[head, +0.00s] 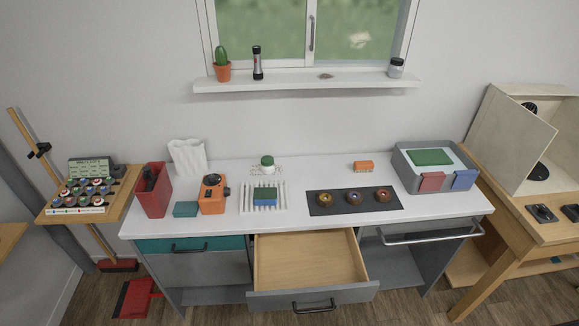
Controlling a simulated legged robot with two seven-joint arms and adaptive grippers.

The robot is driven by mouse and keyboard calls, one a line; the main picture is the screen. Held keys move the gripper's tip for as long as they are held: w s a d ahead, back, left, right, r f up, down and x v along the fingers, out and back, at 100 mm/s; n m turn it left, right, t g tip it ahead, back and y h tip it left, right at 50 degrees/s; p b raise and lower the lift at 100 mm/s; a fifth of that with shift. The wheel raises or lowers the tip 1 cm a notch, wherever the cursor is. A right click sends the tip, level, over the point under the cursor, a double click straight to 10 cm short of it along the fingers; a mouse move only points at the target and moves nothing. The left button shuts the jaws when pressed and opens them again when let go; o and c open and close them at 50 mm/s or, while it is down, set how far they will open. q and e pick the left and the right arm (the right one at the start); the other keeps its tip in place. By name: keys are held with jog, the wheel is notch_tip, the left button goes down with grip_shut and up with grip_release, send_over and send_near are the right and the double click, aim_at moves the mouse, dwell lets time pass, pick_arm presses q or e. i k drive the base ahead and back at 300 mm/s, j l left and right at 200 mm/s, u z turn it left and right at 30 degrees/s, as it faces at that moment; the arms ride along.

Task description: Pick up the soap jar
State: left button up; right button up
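Two jars are in the head view, and I see no readable label that tells which is the soap jar. A small white jar with a green lid (267,162) stands upright at the back of the white counter, near the wall. A small pale jar with a grey lid (396,69) stands at the right end of the window sill shelf. Neither of my grippers is in view, and nothing touches either jar.
On the counter (330,168), a white rack (246,208) holds a blue-green block in front of the green-lidded jar. An orange device (212,194) and red bin (152,190) stand left. An orange block (363,166) lies right. An empty drawer (308,262) juts out in front.

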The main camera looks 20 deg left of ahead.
aim_at(265, 169)
jog(key=j+z, duration=0.4)
jog(key=i+j+z, duration=0.1)
jog(key=j+z, duration=0.65)
jog(key=k+l, duration=0.05)
